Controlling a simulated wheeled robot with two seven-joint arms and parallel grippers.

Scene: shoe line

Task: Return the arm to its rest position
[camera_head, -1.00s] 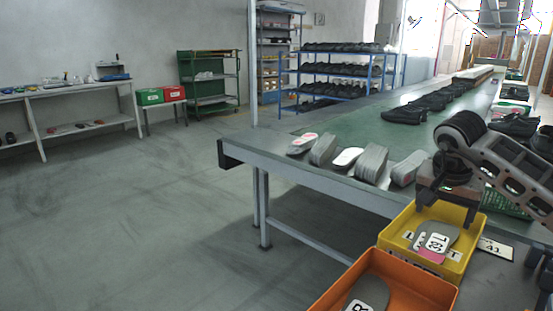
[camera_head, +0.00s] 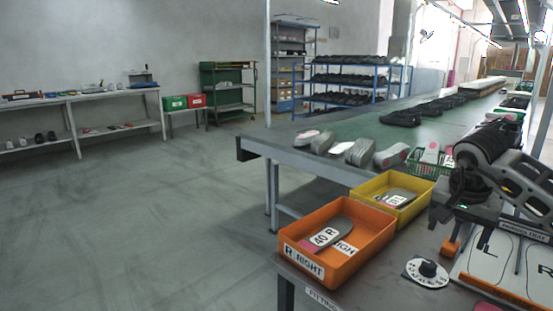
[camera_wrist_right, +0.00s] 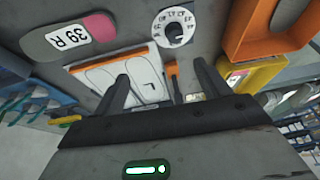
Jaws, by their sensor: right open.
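My right gripper (camera_head: 466,218) hangs above the bench at the right of the head view, right of the yellow bin. Its two fingers stand apart with nothing between them in the right wrist view (camera_wrist_right: 160,75). The yellow bin (camera_head: 416,204) holds a grey insole (camera_head: 388,194) with a white label. The orange bin (camera_head: 350,266), marked RIGHT, holds a grey and pink insole (camera_head: 340,227) labelled 40 R. My left gripper is not in view.
A white fitting tray (camera_head: 500,262) with foot outlines lies below the arm. A round dial (camera_head: 427,271) sits beside it. The wrist view shows an insole labelled 39 R (camera_wrist_right: 65,40). The left floor is clear.

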